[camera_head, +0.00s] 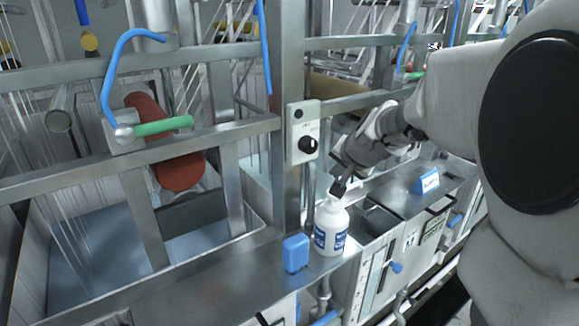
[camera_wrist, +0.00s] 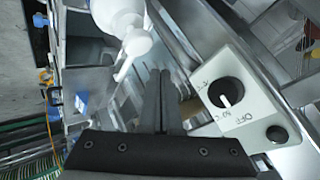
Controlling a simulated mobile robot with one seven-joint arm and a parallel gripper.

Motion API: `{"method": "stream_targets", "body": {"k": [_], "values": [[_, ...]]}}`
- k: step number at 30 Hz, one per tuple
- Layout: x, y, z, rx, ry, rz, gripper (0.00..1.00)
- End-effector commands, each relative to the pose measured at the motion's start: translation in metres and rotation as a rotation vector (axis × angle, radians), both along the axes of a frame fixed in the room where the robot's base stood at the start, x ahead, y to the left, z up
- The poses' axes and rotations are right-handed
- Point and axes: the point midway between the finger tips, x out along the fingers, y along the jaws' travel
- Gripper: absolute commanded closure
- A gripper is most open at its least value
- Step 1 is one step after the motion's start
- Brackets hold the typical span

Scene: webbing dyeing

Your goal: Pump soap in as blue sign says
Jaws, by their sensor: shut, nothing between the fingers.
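A white pump bottle (camera_head: 331,228) with a blue and white label stands upright on the metal ledge in the head view. Its pump top is partly hidden by my gripper (camera_head: 338,187), which is just above it. In the wrist view the white bottle with its pump head and spout (camera_wrist: 133,45) is at the top, just left of the tips of my gripper (camera_wrist: 160,73). The fingers are together and empty; I cannot tell whether they touch the pump. A small blue sign (camera_head: 427,182) with white marks, too small to read, stands on the ledge further right.
A blue block (camera_head: 295,252) stands left of the bottle. A grey box with a black knob (camera_head: 303,133) is on the post behind; it also shows in the wrist view (camera_wrist: 245,100). A dark opening (camera_head: 377,220) lies right of the bottle. Metal rails run behind.

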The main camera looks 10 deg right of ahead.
Motion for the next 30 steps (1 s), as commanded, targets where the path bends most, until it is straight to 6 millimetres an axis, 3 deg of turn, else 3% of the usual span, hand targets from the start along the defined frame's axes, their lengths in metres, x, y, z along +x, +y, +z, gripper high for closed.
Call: {"method": "stream_targets", "body": {"k": [3, 8, 26, 30], "values": [[0.000, 0.000, 0.017, 0.000, -0.001, 0.001, 1.00], [0.000, 0.000, 0.028, 0.000, -0.001, 0.001, 1.00], [0.000, 0.000, 0.026, -0.001, 0.001, 0.001, 1.00], [-0.021, 0.001, 0.013, -0.019, 0.054, 0.026, 1.00]]}}
